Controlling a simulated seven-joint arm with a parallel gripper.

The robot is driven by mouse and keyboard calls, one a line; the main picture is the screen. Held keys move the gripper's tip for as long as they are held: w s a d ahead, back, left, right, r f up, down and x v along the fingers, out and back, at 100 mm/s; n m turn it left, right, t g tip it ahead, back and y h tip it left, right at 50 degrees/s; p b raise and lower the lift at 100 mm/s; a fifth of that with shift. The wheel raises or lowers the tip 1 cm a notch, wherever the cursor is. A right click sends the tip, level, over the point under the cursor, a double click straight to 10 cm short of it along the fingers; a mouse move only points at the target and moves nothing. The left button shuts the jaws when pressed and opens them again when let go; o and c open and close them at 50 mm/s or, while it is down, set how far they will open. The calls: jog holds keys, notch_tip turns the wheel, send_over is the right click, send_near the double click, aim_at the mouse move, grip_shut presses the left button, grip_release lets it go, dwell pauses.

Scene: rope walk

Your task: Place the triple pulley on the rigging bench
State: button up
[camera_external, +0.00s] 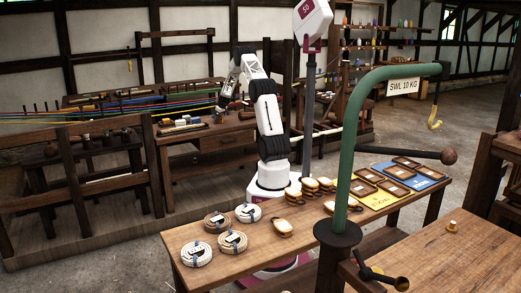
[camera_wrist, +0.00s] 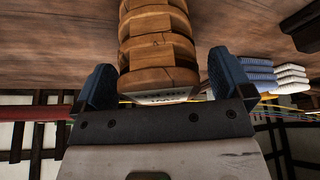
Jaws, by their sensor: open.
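In the wrist view, a wooden block with several stacked rounded shells, which looks like the triple pulley (camera_wrist: 158,45), stands between my fingers. A pale lettered label shows on its near end. My gripper (camera_wrist: 155,85) is open, with a blue pad on each side of the block and a visible gap at least on the left. In the external view, my gripper (camera_external: 220,109) is small and low over the back wooden bench (camera_external: 225,138); the block there is hard to make out. I cannot tell which table is the rigging bench.
The front table (camera_external: 300,243) holds rope coils (camera_external: 197,254), wooden pulleys (camera_external: 312,188) and brown trays (camera_external: 392,187) on yellow and blue mats. A green hoist post (camera_external: 352,145) stands before it. White and blue bundles (camera_wrist: 291,77) lie beside the block in the wrist view.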

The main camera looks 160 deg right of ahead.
jog(key=shift+d+f, duration=0.1)
jog(key=shift+f, duration=0.05)
dwell(0.3)
jog(key=c, duration=1.5)
jog(key=shift+o, duration=0.2)
jog(key=shift+r, duration=5.05)
